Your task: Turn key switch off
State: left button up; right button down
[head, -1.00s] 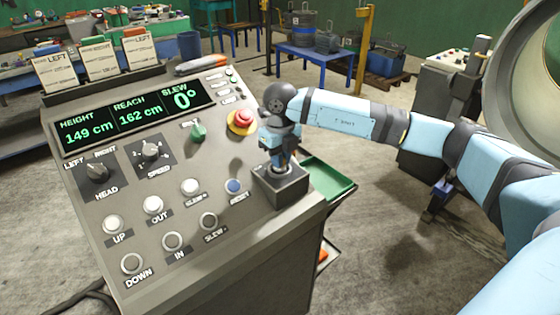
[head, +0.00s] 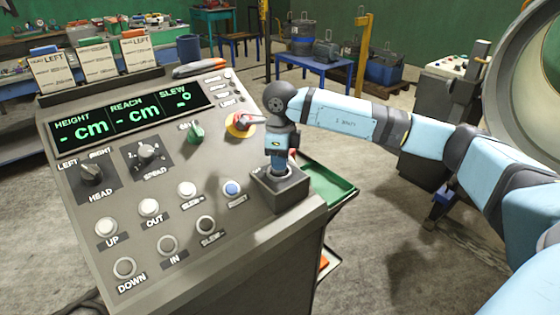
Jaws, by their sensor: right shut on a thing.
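My right gripper (head: 279,168) points straight down at the dark square key switch box (head: 290,194) on the right front corner of the console. It is shut on the key there. The key itself is hidden by the fingers, so its angle cannot be read. The console display (head: 130,115) shows dashes for height, reach and slew. My left gripper is not in view.
The sloping console (head: 150,255) carries a green knob (head: 195,133), a red stop button on a yellow ring (head: 236,129), two dark selectors and several push buttons. Cards stand along the console's back edge.

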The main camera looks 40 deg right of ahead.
dwell(0.3)
jog(key=c, duration=1.2)
grip_release()
jog(key=shift+o, duration=0.2)
notch_tip(320, 180, up, 14)
jog(key=shift+a+f+p, duration=0.1)
jog(key=shift+p, duration=0.2)
